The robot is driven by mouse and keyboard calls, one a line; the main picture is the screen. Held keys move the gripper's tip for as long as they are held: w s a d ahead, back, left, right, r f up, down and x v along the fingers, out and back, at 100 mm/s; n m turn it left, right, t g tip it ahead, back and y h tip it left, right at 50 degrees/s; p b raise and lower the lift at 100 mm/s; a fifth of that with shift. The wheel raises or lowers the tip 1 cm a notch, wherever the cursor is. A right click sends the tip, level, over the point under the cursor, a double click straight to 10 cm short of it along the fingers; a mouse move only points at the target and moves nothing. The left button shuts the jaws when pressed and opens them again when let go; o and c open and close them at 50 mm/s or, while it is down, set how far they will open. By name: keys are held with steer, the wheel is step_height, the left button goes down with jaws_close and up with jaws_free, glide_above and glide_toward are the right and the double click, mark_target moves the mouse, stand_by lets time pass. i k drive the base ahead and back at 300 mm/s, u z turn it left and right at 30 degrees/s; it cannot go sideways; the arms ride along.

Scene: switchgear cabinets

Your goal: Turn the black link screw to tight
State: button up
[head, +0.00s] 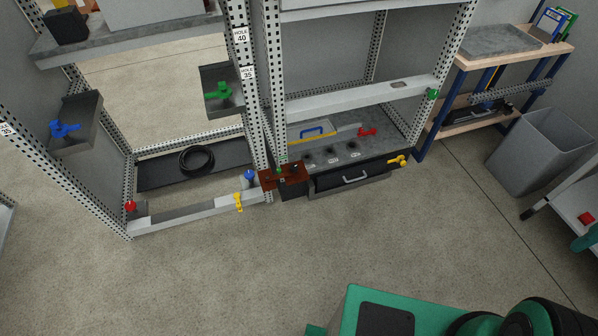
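A red-brown link block (291,172) sits low at the front, where the left and right cabinet frames meet, just left of the drawer. Small dark spots and a bit of green show on top of it. They are too small to tell which is the black link screw or how far it is turned. My gripper is not in view. Green and black parts of my own body show at the bottom right, well apart from the block.
A dark drawer with a handle (356,179) is right of the block, with a yellow knob (398,161) at its right end. A blue knob (249,176) and yellow clamp (239,202) are to the left. A grey bin (540,150) stands far right. The floor in front is clear.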

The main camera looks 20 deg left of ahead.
mark_target(294, 167)
steer(key=u, duration=0.05)
steer(key=k, duration=1.25)
steer(key=u, duration=1)
steer(key=i, duration=1.5)
